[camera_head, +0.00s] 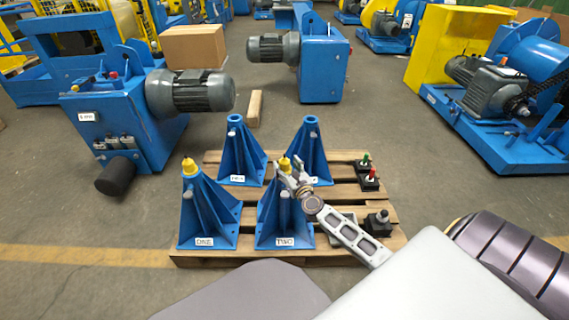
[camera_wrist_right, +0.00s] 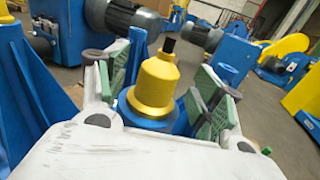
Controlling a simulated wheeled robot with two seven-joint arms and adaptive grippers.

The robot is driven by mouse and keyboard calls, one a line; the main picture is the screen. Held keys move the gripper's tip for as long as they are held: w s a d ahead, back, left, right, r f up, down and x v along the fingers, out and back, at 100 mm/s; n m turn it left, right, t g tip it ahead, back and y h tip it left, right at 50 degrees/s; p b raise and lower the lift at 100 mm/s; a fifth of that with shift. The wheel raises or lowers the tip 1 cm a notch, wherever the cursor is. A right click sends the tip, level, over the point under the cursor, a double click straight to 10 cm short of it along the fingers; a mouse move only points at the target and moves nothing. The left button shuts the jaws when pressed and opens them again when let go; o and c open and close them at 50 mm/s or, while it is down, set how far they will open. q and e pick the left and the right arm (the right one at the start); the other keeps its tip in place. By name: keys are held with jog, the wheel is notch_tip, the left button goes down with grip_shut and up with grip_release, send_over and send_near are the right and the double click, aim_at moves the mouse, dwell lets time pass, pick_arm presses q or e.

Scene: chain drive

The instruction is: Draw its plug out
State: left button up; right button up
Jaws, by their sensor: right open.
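A yellow plug (camera_head: 285,164) sits in the top of the blue stand labelled TWO (camera_head: 285,222). The plug also shows in the right wrist view (camera_wrist_right: 156,87), upright, with a small black tip. My right gripper (camera_head: 294,174) is at the top of that stand; in the right wrist view its green-padded fingers (camera_wrist_right: 155,95) are on either side of the plug, open, with a gap visible at each side. A second yellow plug (camera_head: 189,166) sits in the stand labelled ONE (camera_head: 207,218). My left gripper is not in view.
Two blue stands with open tops, a left one (camera_head: 240,152) and a right one (camera_head: 309,150), stand behind on the wooden pallet (camera_head: 352,197). Green-topped (camera_head: 366,160), red-topped (camera_head: 372,174) and black-topped (camera_head: 380,216) small parts lie at the pallet's right. Blue motor machines surround it.

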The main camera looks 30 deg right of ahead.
jog(key=shift+w+d, duration=0.2)
jog(key=shift+w, duration=1.05)
jog(key=shift+c, duration=0.4)
jog(key=c, duration=1.1)
jog(key=shift+r, duration=0.15)
jog(key=shift+r, duration=0.25)
jog(key=shift+p, duration=0.3)
